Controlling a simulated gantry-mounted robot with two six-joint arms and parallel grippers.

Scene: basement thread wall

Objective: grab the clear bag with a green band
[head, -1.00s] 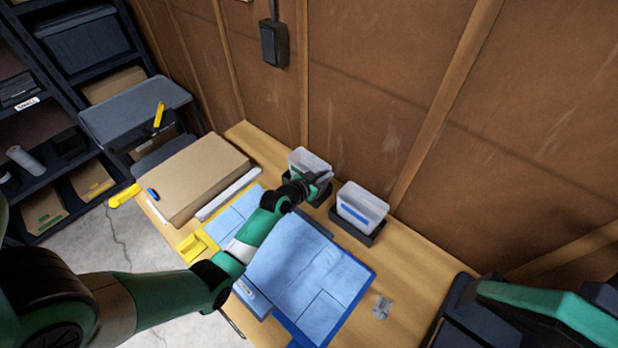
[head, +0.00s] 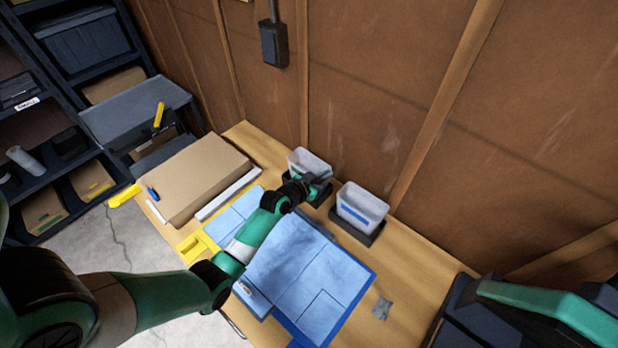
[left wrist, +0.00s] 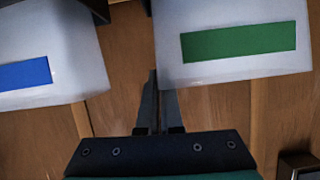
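The clear bag with a green band (left wrist: 237,67) fills the upper right of the left wrist view, its green band facing the camera. In the head view the left of two clear bags (head: 309,160) stands in a dark tray, partly hidden by my gripper. My left gripper (head: 312,184) is at its near right side. In the left wrist view my fingers (left wrist: 158,100) are nearly together at the bag's side edge; the right finger's tip goes behind the bag. They look shut on that edge. My right gripper is not in view.
A clear bag with a blue band (head: 361,207) stands close by to the right in its own dark tray (head: 343,229). Blue mats (head: 300,265), a cardboard box (head: 195,180) and a small grey piece (head: 382,308) lie on the wooden bench. A wooden wall stands behind.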

